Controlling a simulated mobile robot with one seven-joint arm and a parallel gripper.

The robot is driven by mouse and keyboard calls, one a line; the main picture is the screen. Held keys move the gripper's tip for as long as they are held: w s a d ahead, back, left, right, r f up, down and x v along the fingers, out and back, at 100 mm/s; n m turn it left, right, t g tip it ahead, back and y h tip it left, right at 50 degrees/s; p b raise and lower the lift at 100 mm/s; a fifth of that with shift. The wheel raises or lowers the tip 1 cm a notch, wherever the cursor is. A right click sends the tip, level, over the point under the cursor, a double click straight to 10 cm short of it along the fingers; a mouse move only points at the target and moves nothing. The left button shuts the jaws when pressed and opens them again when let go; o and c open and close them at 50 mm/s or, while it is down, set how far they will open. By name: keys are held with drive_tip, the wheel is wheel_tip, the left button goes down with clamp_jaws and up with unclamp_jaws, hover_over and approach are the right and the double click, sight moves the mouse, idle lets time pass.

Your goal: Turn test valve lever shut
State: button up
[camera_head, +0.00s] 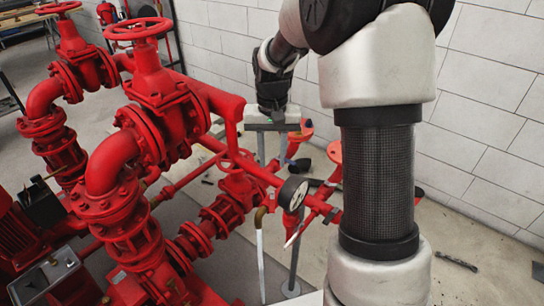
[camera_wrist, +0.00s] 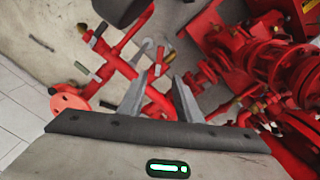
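My gripper (camera_head: 273,150) hangs in the middle of the head view, above the red pipework, its two grey fingers apart. In the wrist view the fingers (camera_wrist: 162,98) are also spread, with nothing clearly held between them. In the head view a long pale lever (camera_head: 260,262) hangs down from a brass-coloured fitting (camera_head: 259,217), below and apart from my gripper. A short lever with a pale and red handle (camera_head: 296,233) sits by the thin red pipe. I cannot tell which is the test valve lever.
A round pressure gauge (camera_head: 293,192) stands close below my gripper. Large red pipes with handwheels (camera_head: 138,29) fill the left. A white block wall (camera_head: 490,110) stands at the right. A red flange (camera_wrist: 70,103) shows at left in the wrist view.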

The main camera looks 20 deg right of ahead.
sight(272, 202)
drive_tip(key=a+f+b, duration=0.1)
drive_tip(key=a+f+h+b, duration=0.1)
drive_tip(key=shift+s+f, duration=0.35)
clamp_jaws()
drive_tip(key=a+f+m+t+h+b, duration=0.1)
drive_tip(key=a+f+t+h+b, duration=0.2)
drive_tip(key=a+f+h+b, duration=0.6)
drive_tip(key=d+f+y, duration=0.1)
drive_tip(key=d+f, duration=0.1)
drive_tip(key=d+f+y+p, duration=0.1)
drive_tip(key=d+f, duration=0.1)
drive_tip(key=w+d+f+y, duration=0.1)
drive_tip(key=d+f, duration=0.1)
drive_tip(key=shift+d+f, duration=0.2)
drive_tip(key=shift+f, duration=0.1)
drive_tip(key=shift+s+d, duration=0.15)
drive_tip(key=shift+d, duration=0.2)
drive_tip(key=shift+d+f, duration=0.15)
drive_tip(key=shift+s+d+b, duration=0.1)
drive_tip(key=shift+s+b, duration=0.1)
drive_tip(key=shift+b, duration=0.4)
